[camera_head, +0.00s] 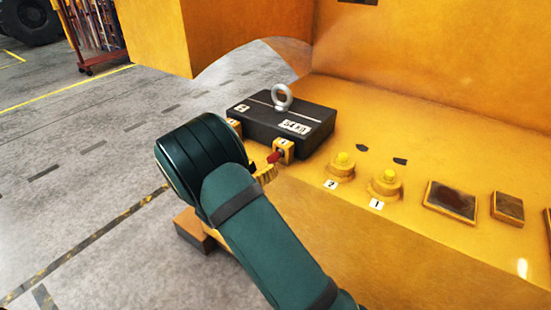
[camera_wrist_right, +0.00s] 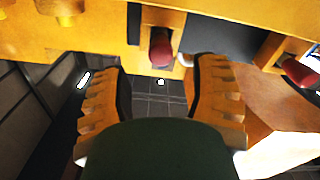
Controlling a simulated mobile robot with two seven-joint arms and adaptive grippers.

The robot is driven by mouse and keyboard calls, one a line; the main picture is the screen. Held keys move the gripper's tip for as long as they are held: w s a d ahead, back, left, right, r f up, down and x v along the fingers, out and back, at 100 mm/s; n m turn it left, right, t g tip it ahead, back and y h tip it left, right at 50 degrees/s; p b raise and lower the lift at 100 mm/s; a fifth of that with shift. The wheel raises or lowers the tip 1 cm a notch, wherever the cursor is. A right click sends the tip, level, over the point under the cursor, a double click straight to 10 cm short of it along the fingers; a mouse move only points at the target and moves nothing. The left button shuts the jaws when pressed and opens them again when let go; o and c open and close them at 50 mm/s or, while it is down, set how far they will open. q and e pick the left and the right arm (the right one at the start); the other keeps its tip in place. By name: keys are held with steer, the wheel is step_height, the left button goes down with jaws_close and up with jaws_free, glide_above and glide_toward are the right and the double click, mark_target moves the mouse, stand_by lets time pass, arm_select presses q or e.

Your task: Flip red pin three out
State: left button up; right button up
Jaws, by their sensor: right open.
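A red pin (camera_head: 273,157) sticks out of a small yellow bracket (camera_head: 285,147) at the front of a black casting; the bracket's label looks like a 3. The pin also shows in the right wrist view (camera_wrist_right: 161,48), upper middle. My right gripper (camera_wrist_right: 160,88) is open and empty, its yellow fingers apart on either side below the pin, not closed on it. In the head view a yellow finger of it (camera_head: 265,174) shows just below the pin; my dark green arm hides the rest. My left gripper is not in view.
A second red pin (camera_wrist_right: 298,70) is at the right of the wrist view. The black casting (camera_head: 262,122) carries a grey lifting eye (camera_head: 282,97). Yellow-capped knobs labelled 2 (camera_head: 341,165) and 1 (camera_head: 384,185) stand to the right. A brown block (camera_head: 193,231) shows behind my arm.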

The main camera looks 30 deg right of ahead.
mark_target(270, 161)
steer(key=x, duration=0.7)
steer(key=shift+w+d+b, duration=0.15)
steer(key=shift+b, duration=0.25)
jaws_close()
